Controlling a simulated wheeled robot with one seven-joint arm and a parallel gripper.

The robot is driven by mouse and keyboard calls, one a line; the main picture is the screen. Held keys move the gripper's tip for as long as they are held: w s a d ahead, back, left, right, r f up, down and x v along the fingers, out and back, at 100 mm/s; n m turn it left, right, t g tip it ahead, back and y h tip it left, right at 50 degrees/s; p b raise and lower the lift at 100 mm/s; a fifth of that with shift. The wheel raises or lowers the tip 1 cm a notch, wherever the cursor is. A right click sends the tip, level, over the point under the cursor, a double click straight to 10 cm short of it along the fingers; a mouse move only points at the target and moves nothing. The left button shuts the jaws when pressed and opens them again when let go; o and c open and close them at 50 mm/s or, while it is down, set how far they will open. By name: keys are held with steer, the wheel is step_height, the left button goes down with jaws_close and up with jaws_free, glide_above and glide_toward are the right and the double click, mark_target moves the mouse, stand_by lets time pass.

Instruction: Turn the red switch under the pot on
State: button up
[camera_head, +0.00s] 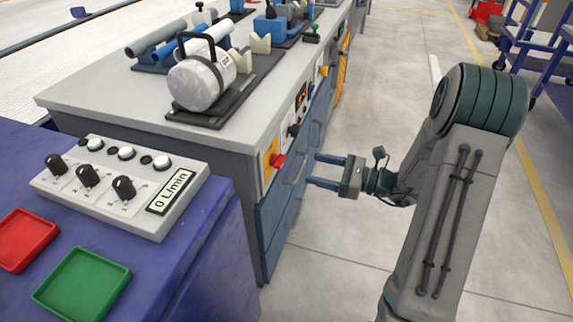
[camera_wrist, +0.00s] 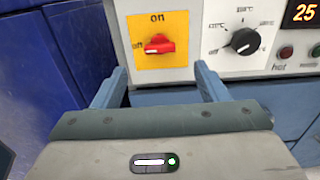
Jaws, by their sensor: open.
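The red switch (camera_wrist: 159,44) sits on a yellow plate (camera_wrist: 145,60) on the front panel of the workbench. In the wrist view its handle lies roughly horizontal, with "on" printed above it and "off" partly visible at the left. In the head view the red switch (camera_head: 278,161) is on the bench front below the white pot (camera_head: 200,82). My gripper (camera_wrist: 156,85) is open and empty; its two fingers point at the panel, one to each side of the switch and apart from it. In the head view my gripper (camera_head: 318,171) is to the right of the switch.
A black dial (camera_wrist: 243,41), a red "25" display (camera_wrist: 304,11) and small lights are on the panel to the right. A control box (camera_head: 120,185) stands on the blue table at the left with red and green trays.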

mark_target(283, 161)
steer(key=b+x, duration=0.1)
steer(key=x, duration=0.8)
steer(key=shift+a+b, duration=0.2)
steer(key=shift+b, duration=0.1)
steer(key=c, duration=1)
